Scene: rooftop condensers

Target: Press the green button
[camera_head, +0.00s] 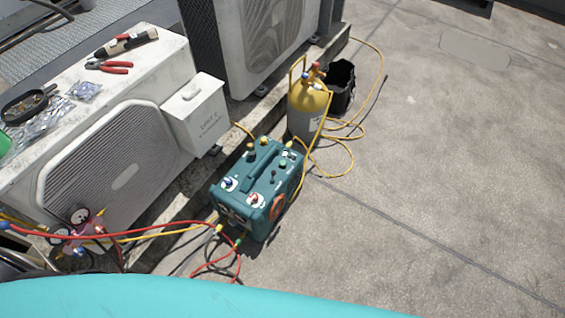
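A teal recovery machine (262,180) with a carry handle stands on the concrete beside the condenser ledge. Its top carries a blue knob (229,184), a red knob (254,199), small dark switches (272,176) and yellow-capped fittings at the far end. A green hose fitting (238,242) shows at its near lower side. I cannot make out for certain a green button; the controls are small in this view. Neither of my grippers is in view.
A yellow gas cylinder (306,108) and a black bucket (341,85) stand behind the machine. Red and yellow hoses run to gauges (78,215) at left. A white condenser (110,165) holds red-handled pliers (109,66). Concrete at right (430,180) is clear.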

